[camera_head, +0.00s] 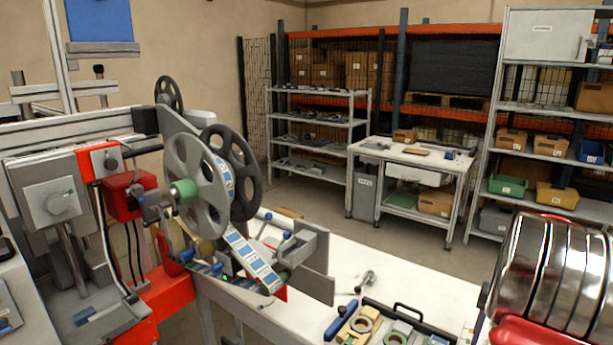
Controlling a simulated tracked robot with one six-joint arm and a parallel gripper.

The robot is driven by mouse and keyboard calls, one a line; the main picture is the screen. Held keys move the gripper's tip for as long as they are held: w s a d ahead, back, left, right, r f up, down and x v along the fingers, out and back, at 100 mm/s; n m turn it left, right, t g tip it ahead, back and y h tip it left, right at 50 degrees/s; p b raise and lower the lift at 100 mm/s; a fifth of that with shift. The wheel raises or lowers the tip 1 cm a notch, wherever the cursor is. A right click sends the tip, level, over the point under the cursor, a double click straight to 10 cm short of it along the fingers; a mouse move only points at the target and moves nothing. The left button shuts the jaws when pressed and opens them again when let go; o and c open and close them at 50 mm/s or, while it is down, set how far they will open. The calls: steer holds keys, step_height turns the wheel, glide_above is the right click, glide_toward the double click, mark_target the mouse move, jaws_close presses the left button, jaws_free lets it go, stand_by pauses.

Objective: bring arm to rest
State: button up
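My gripper does not show in this view. A large shiny ribbed metal cylinder with a red part below it fills the lower right corner; it looks like part of my own arm, close to the camera, and its end is cut off or hidden. A grey tape reel (196,166) is mounted on the labelling machine at the left. A darker reel (244,180) stands behind it, and a small dark reel (168,93) sits higher up. A tape with blue and white labels (250,258) runs down from the reels.
A white table (372,260) extends right of the machine (62,205). A tray (375,338) with tape rolls and a black handle lies at its front. Behind are a white workbench (410,155) and shelves (545,107) with boxes. Open floor lies between.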

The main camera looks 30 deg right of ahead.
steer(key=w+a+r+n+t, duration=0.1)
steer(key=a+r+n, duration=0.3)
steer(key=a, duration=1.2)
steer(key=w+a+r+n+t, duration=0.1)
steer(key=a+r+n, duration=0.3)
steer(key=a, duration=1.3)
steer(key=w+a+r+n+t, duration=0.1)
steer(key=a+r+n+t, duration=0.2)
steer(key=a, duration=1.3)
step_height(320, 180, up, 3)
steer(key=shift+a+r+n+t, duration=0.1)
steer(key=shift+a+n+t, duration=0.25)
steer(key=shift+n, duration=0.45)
